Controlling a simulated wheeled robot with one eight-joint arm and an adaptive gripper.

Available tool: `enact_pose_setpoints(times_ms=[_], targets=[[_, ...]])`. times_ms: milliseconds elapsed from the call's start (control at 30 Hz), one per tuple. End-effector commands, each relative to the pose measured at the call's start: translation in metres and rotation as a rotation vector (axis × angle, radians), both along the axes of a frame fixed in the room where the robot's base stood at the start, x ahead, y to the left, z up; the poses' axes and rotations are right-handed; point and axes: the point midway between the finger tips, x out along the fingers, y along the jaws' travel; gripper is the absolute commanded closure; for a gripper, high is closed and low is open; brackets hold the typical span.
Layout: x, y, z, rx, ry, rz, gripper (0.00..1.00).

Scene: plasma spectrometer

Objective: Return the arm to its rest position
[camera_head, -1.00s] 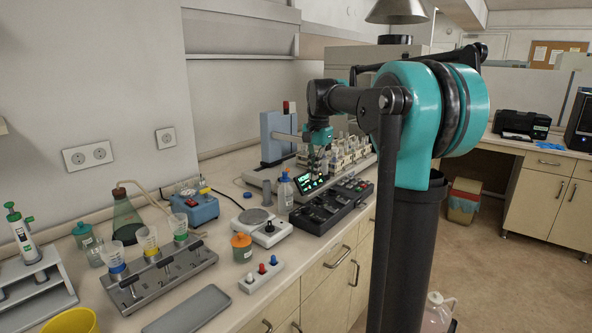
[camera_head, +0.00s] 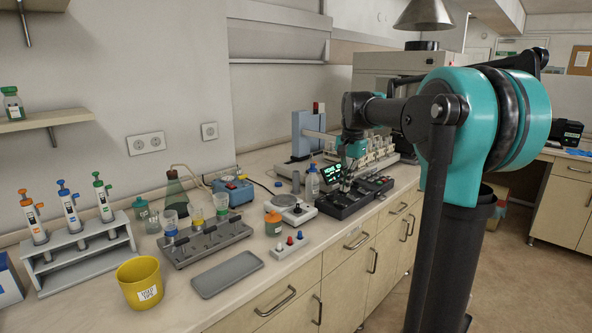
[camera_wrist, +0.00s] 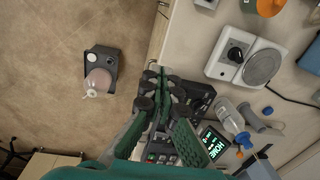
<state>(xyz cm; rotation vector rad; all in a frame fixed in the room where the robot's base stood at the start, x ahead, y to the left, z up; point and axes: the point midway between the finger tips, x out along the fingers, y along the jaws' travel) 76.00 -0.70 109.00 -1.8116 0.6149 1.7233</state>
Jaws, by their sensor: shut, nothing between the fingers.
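My gripper (camera_head: 347,184) hangs at the end of my teal and black arm, pointing down over the black control panel (camera_head: 375,188) on the bench. In the wrist view, the fingers of my gripper (camera_wrist: 162,80) are together with nothing between them. The panel's keys (camera_wrist: 160,158) show partly below and beside the fingers. I cannot tell whether the fingertips touch the panel. A small dark screen (camera_head: 331,172) with green writing stands just left of the gripper. In the wrist view the screen (camera_wrist: 214,142) reads HOME.
A rack with vials (camera_head: 376,150) is behind.

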Motion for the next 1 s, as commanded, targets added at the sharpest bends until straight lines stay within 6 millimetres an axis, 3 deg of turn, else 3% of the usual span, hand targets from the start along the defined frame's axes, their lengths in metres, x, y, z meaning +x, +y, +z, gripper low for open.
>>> enact_pose_setpoints(times_ms=[267, 467, 567, 800, 900, 1000], targets=[[-0.032, -0.007, -0.039, -0.015, -0.048, 0.103, 1.00], [-0.071, -0.013, -0.085, -0.040, -0.105, 0.226, 1.00], [-0.103, -0.018, -0.118, -0.062, -0.144, 0.313, 1.00], [-0.212, -0.029, -0.216, -0.146, -0.254, 0.573, 1.00], [-0.243, -0.032, -0.241, -0.176, -0.283, 0.647, 1.00], [-0.262, -0.033, -0.256, -0.196, -0.298, 0.692, 1.00]])
